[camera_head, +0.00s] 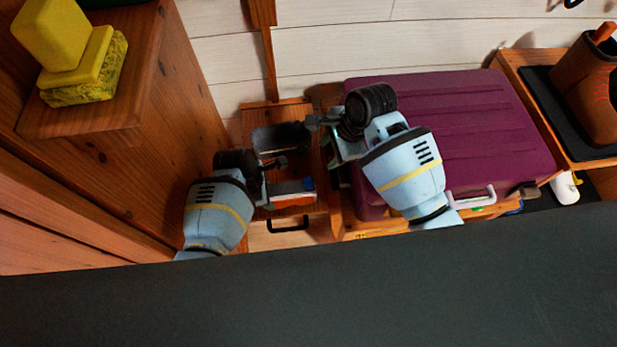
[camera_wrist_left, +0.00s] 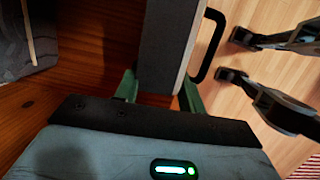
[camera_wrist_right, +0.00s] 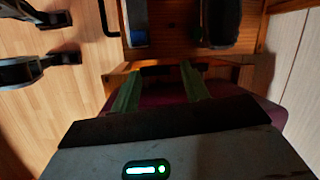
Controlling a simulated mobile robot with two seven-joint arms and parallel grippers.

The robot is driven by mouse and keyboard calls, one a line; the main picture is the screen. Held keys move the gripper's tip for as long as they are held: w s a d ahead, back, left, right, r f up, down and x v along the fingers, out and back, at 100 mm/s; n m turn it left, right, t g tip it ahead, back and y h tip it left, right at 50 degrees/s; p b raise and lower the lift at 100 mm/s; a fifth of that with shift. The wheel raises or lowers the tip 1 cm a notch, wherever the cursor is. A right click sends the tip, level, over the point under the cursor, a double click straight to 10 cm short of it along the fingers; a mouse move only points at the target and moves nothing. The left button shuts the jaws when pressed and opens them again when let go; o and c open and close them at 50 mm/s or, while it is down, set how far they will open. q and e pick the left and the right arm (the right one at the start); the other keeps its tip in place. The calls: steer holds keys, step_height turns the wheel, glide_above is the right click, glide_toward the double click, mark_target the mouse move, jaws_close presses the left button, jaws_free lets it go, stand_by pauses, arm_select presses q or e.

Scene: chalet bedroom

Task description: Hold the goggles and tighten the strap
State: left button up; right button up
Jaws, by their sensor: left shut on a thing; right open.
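A dark, rounded, glossy piece that looks like the goggles (camera_head: 280,137) lies on a small wooden nightstand (camera_head: 312,210). It also shows in the right wrist view (camera_wrist_right: 220,25); I cannot make out a strap. Beside it lies a pale block with a dark face and blue end (camera_head: 290,188). My left gripper (camera_head: 271,182) is shut on this block's left end, seen between its green fingers in the left wrist view (camera_wrist_left: 160,45). My right gripper (camera_head: 324,143) is open and empty, right of the nightstand top, with its fingers apart in the right wrist view (camera_wrist_right: 160,88).
A purple suitcase (camera_head: 450,125) lies under and right of my right arm. A wooden cabinet with yellow blocks (camera_head: 65,40) stands at left. A black handle (camera_head: 288,226) is on the nightstand front. A brown boot (camera_head: 590,90) stands on a shelf at far right.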

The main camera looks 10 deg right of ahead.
mark_target(311, 180)
steer(key=shift+s+a+f+m+g+y, duration=0.15)
steer(key=shift+s+m+g+y, duration=0.15)
steer(key=shift+s+m+g, duration=0.2)
steer(key=shift+s+a+f+m+g+y, duration=0.15)
steer(key=shift+s+m+g+y, duration=0.2)
steer(key=shift+s, duration=0.2)
steer(key=shift+r, duration=0.1)
steer(key=shift+a, duration=0.1)
steer(key=shift+x, duration=4.95)
steer(key=shift+c, duration=0.2)
